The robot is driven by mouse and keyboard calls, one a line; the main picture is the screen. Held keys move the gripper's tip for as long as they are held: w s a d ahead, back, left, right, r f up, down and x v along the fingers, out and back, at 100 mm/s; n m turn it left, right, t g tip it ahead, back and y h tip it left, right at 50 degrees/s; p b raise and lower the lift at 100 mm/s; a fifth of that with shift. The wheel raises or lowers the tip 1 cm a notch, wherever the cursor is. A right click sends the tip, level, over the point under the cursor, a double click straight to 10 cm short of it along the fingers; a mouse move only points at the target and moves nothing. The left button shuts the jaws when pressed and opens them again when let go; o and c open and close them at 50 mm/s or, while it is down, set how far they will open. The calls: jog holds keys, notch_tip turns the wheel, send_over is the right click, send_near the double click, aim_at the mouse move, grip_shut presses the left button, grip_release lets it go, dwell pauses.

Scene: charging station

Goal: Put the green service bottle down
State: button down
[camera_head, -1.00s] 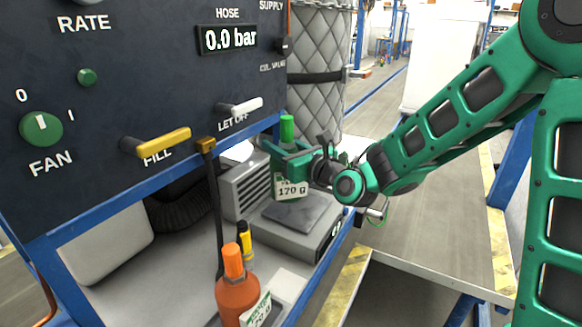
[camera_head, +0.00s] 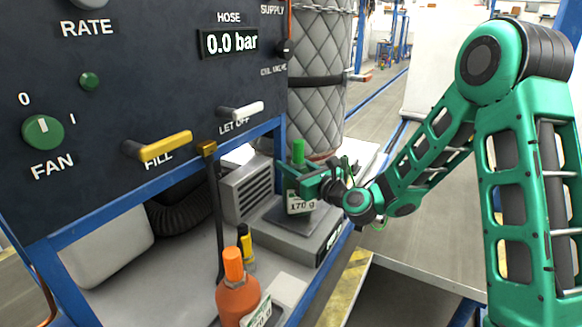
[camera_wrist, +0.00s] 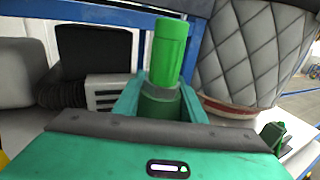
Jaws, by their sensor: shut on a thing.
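The green service bottle (camera_head: 299,203) has a bright green cap and a white label reading 170 g. My gripper (camera_head: 300,176) is shut around its upper body, below the cap. The bottle is upright over the grey scale (camera_head: 290,233); I cannot tell whether its base touches the plate. In the wrist view the cap (camera_wrist: 168,52) stands between the jaws, and the lower bottle is hidden by my gripper.
An orange bottle (camera_head: 237,298) stands at the front on the bench, with a small yellow and black tube (camera_head: 246,245) behind it. A quilted grey cylinder (camera_head: 319,70) stands behind. The dark panel (camera_head: 130,110) overhangs on the left.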

dwell(0.3)
jog(key=c, duration=1.1)
grip_release()
